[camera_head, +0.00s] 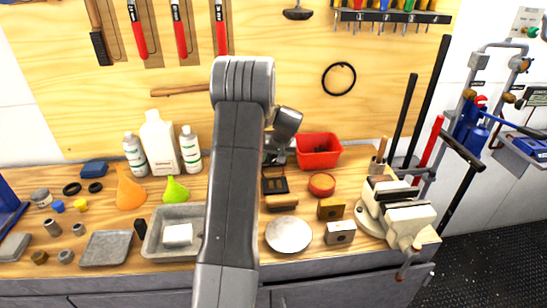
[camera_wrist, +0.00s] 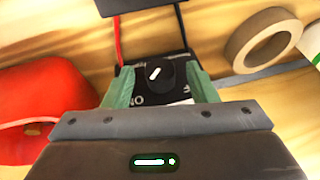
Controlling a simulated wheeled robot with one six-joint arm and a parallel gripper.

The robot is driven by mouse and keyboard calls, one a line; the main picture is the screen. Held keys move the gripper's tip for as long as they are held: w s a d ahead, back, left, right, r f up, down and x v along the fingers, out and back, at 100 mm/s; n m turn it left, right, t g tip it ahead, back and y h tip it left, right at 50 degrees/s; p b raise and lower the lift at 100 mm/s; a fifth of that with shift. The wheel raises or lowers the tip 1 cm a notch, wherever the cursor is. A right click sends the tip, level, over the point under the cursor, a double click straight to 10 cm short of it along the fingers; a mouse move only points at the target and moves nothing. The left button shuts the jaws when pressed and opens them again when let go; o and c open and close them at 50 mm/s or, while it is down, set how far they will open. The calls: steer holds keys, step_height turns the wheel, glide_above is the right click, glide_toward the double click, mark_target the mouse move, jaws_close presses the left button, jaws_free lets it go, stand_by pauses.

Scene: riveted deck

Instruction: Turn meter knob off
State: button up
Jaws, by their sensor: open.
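The meter (camera_wrist: 143,99) is a dark box with printed white marks, seen in the wrist view between my fingers. Its round black knob (camera_wrist: 166,76) carries a white pointer line slanting up and to the right. My gripper (camera_wrist: 160,72) is open, with one green finger on each side of the knob. A gap shows on both sides, so the fingers look apart from the knob. In the head view my arm hides most of the meter and the gripper.
A red bin (camera_head: 318,150) stands right of my arm; the wrist view shows red at left. A tape roll (camera_wrist: 262,48) lies upper right there. Red and black leads rise from the meter. A vise (camera_head: 395,212) and a round pale dish (camera_head: 288,234) occupy the bench.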

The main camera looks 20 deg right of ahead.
steer(key=shift+w+f, duration=0.1)
steer(key=shift+f, duration=0.15)
steer(key=c, duration=1)
